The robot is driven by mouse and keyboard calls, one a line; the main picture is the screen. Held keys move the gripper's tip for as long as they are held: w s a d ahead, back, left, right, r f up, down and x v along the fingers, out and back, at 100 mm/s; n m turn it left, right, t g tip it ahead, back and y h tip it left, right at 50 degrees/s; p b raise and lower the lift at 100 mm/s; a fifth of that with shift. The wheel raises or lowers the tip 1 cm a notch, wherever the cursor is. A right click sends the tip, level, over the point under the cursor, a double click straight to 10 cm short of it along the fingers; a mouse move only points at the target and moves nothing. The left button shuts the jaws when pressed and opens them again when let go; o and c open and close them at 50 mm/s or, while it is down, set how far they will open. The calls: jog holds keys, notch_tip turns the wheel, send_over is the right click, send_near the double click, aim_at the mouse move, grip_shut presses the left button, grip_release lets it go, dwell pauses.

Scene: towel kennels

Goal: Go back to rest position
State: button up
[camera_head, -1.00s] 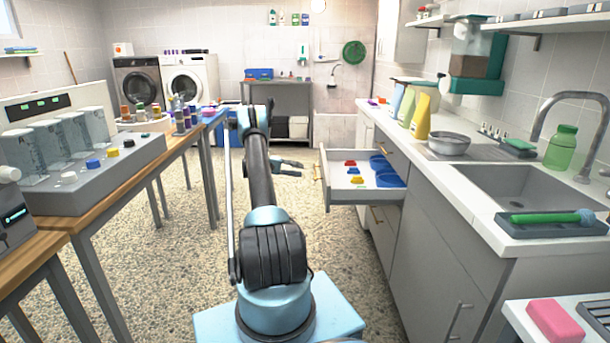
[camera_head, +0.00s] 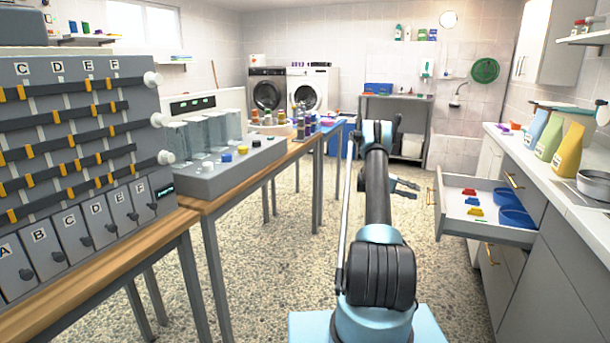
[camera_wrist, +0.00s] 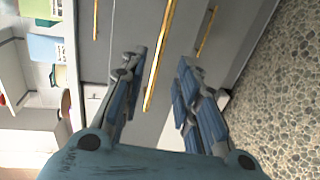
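My gripper (camera_head: 404,188) is at the end of my raised arm, over the floor to the left of the open drawer (camera_head: 440,215). In the wrist view my gripper (camera_wrist: 155,95) has its two blue-padded fingers spread apart, with nothing held between them. Beyond the fingers, the wrist view shows grey cabinet fronts with long brass handles (camera_wrist: 160,55). The open drawer holds blue bins (camera_head: 515,216) and small red and yellow pieces (camera_head: 472,201).
A wooden bench (camera_head: 185,215) on the left carries a grey rack with lettered doors (camera_head: 70,245). The counter (camera_head: 560,170) on the right holds several upright bags (camera_head: 566,155). Washing machines (camera_head: 306,90) stand at the back. Speckled floor (camera_head: 270,280) lies clear between.

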jog(key=shift+x, duration=4)
jog(key=shift+w, duration=0.15)
